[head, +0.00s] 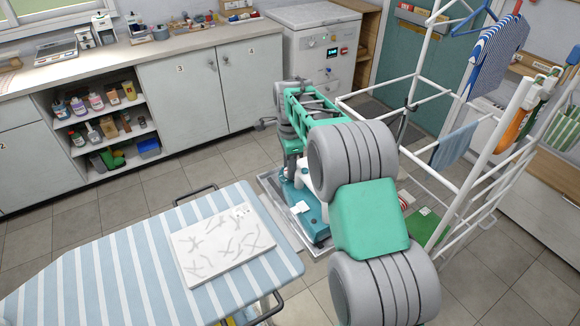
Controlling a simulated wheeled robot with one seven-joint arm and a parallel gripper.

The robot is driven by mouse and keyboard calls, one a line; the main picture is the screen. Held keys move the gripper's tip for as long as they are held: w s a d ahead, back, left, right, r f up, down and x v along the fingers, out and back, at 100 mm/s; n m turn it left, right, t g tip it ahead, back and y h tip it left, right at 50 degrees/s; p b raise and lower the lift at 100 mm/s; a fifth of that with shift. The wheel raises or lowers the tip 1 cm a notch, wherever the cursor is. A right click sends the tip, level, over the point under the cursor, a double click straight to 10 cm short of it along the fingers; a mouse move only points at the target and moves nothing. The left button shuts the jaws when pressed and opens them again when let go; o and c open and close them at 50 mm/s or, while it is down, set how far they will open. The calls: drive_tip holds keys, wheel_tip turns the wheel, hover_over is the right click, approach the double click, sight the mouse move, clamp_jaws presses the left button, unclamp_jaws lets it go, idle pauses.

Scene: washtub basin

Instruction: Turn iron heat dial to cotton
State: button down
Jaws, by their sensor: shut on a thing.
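A teal and white thing, which looks like the iron (312,222), sits in a shallow metal-rimmed tray (263,188) beyond the right end of the striped ironing board (105,275). My arm reaches out over it and bends down at the far end. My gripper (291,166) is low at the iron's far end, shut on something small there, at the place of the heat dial. The fingertips, the dial and its markings are too small or covered to read. My arm hides part of the iron's right side.
A white patterned panel (222,244) lies on the ironing board. A white drying rack (460,190) with cloths stands close on the right of my arm. Cabinets and a counter (150,50) line the back left wall. Open floor lies between them and the board.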

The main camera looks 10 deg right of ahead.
drive_tip(key=c, duration=1)
unclamp_jaws()
